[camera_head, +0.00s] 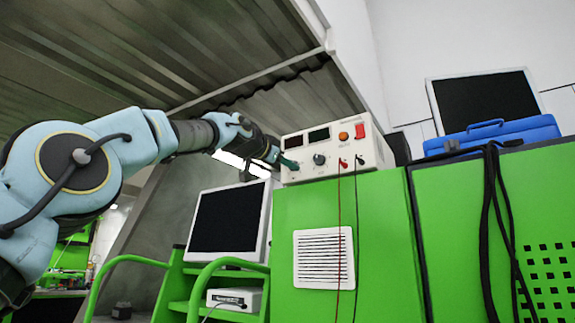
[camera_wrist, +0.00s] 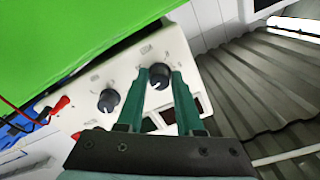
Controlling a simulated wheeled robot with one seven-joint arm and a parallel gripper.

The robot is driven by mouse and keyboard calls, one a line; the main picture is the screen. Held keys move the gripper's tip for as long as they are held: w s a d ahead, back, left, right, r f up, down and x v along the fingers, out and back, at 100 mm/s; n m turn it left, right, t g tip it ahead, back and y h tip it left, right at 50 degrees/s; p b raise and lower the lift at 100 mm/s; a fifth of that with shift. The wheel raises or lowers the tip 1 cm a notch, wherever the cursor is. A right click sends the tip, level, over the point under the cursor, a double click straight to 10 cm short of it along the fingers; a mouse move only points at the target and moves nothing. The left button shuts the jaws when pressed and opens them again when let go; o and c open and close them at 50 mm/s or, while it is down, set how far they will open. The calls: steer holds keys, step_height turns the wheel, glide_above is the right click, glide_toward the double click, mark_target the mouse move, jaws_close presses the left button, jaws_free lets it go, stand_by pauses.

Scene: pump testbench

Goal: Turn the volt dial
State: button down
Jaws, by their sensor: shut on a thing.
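The white power supply (camera_head: 355,150) stands on top of a green cabinet. It has two black dials, two dark displays and an orange button on its front. My gripper (camera_wrist: 160,76) is shut on one black dial (camera_wrist: 159,77), with a green finger on each side of it. In the head view my gripper (camera_head: 289,163) reaches the left end of the front panel and hides this dial. The other black dial (camera_head: 319,159) is free; it also shows in the wrist view (camera_wrist: 109,100). The dial labels are too small to read.
Red and black leads (camera_head: 340,230) hang from the panel's right sockets down the green cabinet (camera_head: 378,240). A blue case (camera_head: 505,136) and a monitor (camera_head: 483,98) stand to the right. Another monitor (camera_head: 228,220) stands lower left, below my arm.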

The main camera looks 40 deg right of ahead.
steer(key=shift+m, duration=0.3)
stand_by(0.4)
steer(key=c, duration=0.6)
jaws_free()
steer(key=b+v, duration=0.6)
steer(key=v, duration=0.4)
steer(key=shift+a+b, duration=0.35)
steer(key=shift+b, duration=0.05)
steer(key=shift+a, duration=0.1)
